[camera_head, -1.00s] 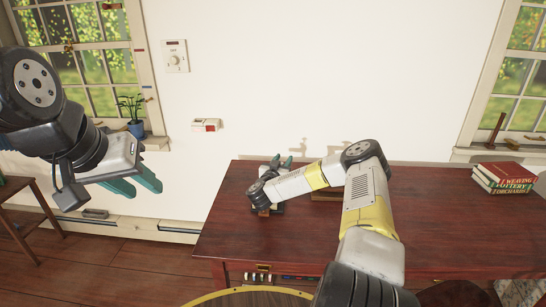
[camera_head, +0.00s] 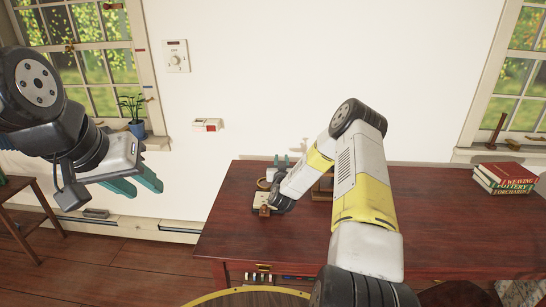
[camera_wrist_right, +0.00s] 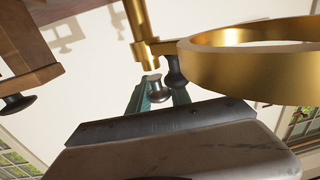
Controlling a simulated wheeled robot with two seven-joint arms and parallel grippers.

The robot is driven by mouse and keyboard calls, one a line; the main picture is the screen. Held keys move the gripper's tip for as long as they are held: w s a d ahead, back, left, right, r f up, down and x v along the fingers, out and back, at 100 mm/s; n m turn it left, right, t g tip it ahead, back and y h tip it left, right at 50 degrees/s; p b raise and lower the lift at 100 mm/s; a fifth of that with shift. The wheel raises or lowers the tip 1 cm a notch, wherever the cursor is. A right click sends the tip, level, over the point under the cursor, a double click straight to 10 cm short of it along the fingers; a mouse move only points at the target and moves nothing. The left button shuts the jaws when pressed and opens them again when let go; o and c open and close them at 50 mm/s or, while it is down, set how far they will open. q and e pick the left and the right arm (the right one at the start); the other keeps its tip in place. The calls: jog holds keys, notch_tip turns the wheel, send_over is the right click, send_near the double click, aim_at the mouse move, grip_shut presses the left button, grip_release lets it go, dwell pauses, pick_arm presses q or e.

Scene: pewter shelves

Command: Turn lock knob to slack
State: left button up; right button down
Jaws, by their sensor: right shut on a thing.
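My left gripper (camera_head: 147,188) is empty, fingers apart, left of the table.
A wooden piece with a black knob (camera_wrist_right: 28,60) is at the left in the right wrist view. Books (camera_head: 504,178) lie at the right of the table (camera_head: 440,230). A potted plant (camera_head: 135,115) stands on the left sill. The table's middle right is clear.

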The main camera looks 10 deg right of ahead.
jog(key=shift+s+a+n+g+y, duration=0.2)
jog(key=shift+a+n+g+y, duration=0.3)
jog(key=shift+n+g+y, duration=1.6)
jog(key=shift+s+a+n+g+y, duration=0.25)
jog(key=shift+a+n+g+y, duration=0.4)
jog(key=shift+n+y, duration=2.85)
jog(key=shift+s+a+n+g+y, duration=0.3)
jog(key=shift+n+g+y, duration=1.2)
jog(key=shift+y, duration=2.5)
jog(key=shift+w+a, duration=0.1)
jog(key=c, duration=1.2)
grip_release()
jog(key=v, duration=0.7)
jog(key=shift+d, duration=0.35)
